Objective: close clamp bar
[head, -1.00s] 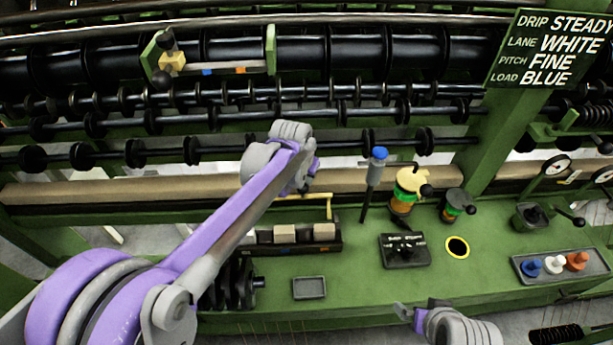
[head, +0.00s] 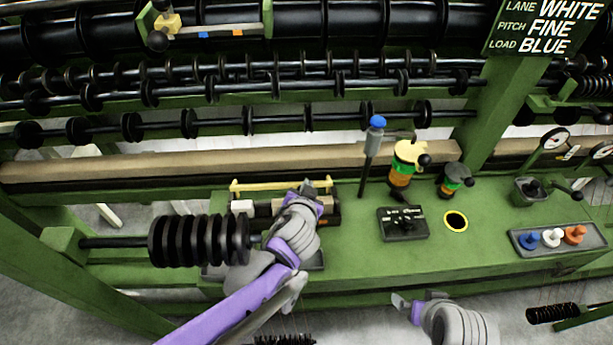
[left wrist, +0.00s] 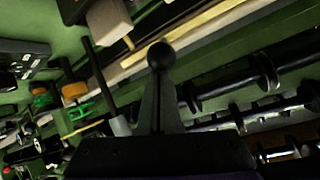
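The clamp bar appears to be the thin yellow bar (head: 265,186) along the back of a dark block holder (head: 334,212) on the green bench. It stands raised above pale blocks (head: 242,206). My left gripper (head: 308,188) is over the holder's right half, near the bar, and hides part of the holder and blocks. I cannot tell whether it touches the bar. In the left wrist view its fingers (left wrist: 160,62) come together at a rounded dark tip, with nothing clearly held. My right gripper (head: 405,302) is low in front of the bench, empty; its finger gap is unclear.
A blue-topped post (head: 375,140) and an orange-green spool (head: 403,165) stand right of the holder. A black control box (head: 403,223) and a tray of coloured pegs (head: 553,238) lie farther right. A shaft with black discs (head: 200,241) juts out at left.

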